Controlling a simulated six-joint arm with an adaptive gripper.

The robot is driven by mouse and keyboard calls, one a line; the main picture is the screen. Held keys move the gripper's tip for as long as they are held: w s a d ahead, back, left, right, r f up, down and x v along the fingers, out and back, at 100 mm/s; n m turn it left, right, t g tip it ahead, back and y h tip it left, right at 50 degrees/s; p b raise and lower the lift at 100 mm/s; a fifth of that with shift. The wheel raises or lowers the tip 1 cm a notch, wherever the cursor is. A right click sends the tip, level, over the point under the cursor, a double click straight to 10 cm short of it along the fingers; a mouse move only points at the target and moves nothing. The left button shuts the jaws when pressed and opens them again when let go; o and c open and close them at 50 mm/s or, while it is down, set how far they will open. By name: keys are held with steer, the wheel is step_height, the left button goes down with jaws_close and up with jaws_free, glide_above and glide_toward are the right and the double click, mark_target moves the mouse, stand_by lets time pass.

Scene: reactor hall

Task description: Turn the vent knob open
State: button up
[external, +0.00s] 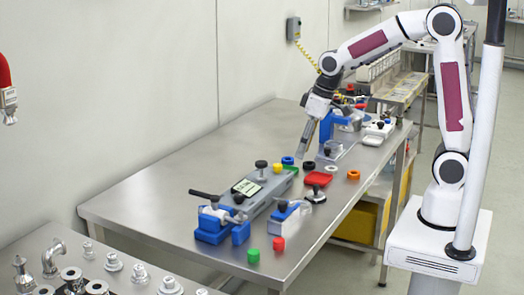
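Several black knobs show on the bench, and I cannot tell which is the vent knob. One black knob (261,165) stands upright on the far end of a long grey device with a display (244,187). Another dark knob (316,190) stands on a small round base at the right edge of the device. A further knob (283,205) sits on a blue and grey block. My gripper (302,154) points down above the bench, beyond the device and apart from these knobs. Its fingers are too small to tell open from shut. No knob's setting is readable.
A blue clamp (212,228) with a black handle stands at the device's near end. Green (253,256) and red (279,244) pieces lie near the front edge. A red tray (318,178) and coloured rings lie beyond. The bench's left side (170,190) is clear.

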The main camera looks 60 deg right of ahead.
steer(key=s+d+r+m, duration=0.1)
steer(key=s+d+r, duration=0.1)
steer(key=s, duration=0.8)
steer(key=s+d+r+m+t, duration=0.1)
steer(key=s+d+r, duration=0.1)
steer(key=s, duration=0.8)
steer(key=shift+d+r+h, duration=0.4)
stand_by(0.4)
stand_by(0.4)
steer(key=w+a+f+n+y, duration=0.1)
steer(key=w+a+n, duration=0.1)
steer(key=w, duration=1)
steer(key=w+a+f+n+y, duration=0.1)
steer(key=w+n, duration=0.3)
steer(key=w, duration=0.8)
steer(key=shift+w+a+f, duration=0.35)
steer(key=shift+a+f, duration=0.2)
steer(key=shift+a, duration=0.1)
